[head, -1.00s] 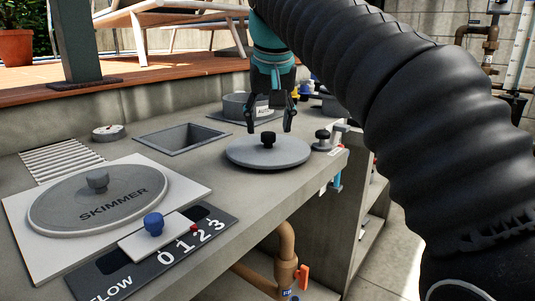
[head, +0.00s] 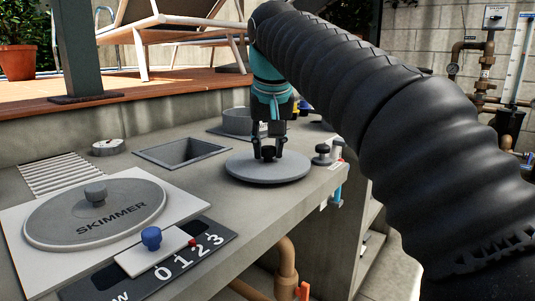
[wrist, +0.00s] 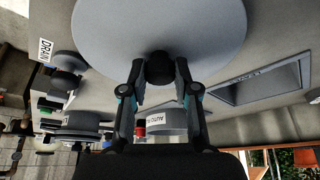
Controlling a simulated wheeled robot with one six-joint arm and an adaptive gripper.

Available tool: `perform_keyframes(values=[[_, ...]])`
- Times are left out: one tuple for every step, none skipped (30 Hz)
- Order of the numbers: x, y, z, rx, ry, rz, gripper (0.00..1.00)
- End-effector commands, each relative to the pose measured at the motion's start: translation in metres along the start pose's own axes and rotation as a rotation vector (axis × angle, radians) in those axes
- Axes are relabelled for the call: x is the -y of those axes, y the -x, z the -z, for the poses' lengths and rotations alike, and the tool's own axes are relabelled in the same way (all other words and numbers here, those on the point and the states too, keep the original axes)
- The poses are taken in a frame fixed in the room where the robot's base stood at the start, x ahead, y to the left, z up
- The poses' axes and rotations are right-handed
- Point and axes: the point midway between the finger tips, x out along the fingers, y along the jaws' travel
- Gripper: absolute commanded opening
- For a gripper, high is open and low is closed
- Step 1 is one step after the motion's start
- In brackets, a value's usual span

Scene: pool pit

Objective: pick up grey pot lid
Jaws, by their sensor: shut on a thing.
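The grey pot lid (head: 268,172) is a flat round disc with a black knob in its middle. It lies on the grey counter, near the counter's right end, in the head view. It fills the top of the wrist view (wrist: 160,28). My gripper (head: 268,151) points down over the lid, with its fingers shut on the black knob. In the wrist view both fingertips sit on either side of the knob (wrist: 160,68). I see no clear gap between the lid and the counter.
A square opening (head: 182,153) lies left of the lid. A SKIMMER cover (head: 95,215) and a numbered slider plate (head: 160,250) are at the front left. A round grey container (head: 237,121) stands behind. A small black-knobbed fitting (head: 322,155) is close on the lid's right.

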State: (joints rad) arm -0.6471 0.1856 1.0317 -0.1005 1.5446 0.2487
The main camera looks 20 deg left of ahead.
Motion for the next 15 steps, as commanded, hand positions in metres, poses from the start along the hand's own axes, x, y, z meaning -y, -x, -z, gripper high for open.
perform_keyframes(values=[[0.000, 0.002, 0.001, -0.001, 0.000, 0.000, 0.00], [0.000, 0.004, 0.002, -0.001, 0.000, 0.000, 0.00], [0.000, 0.006, 0.003, -0.001, 0.000, 0.000, 0.00], [0.000, 0.008, 0.004, -0.002, 0.000, 0.000, 0.00], [0.000, 0.011, 0.005, -0.003, 0.000, 0.001, 0.00], [0.000, 0.016, 0.007, -0.003, 0.000, 0.001, 0.00], [0.000, 0.019, 0.009, -0.003, 0.000, 0.001, 0.00], [0.000, 0.024, 0.010, -0.003, 0.000, 0.001, 0.00], [0.000, 0.031, 0.014, -0.003, 0.000, 0.001, 0.00], [0.000, 0.037, 0.016, -0.004, 0.000, 0.001, 0.00], [0.000, 0.043, 0.019, -0.003, 0.000, 0.001, 0.00], [-0.009, 0.045, 0.021, -0.003, -0.005, -0.001, 0.00], [-0.017, 0.048, 0.023, -0.002, -0.007, -0.002, 0.00], [-0.024, 0.052, 0.026, -0.002, -0.006, -0.002, 0.00], [-0.034, 0.057, 0.029, -0.002, -0.008, -0.002, 0.00]])
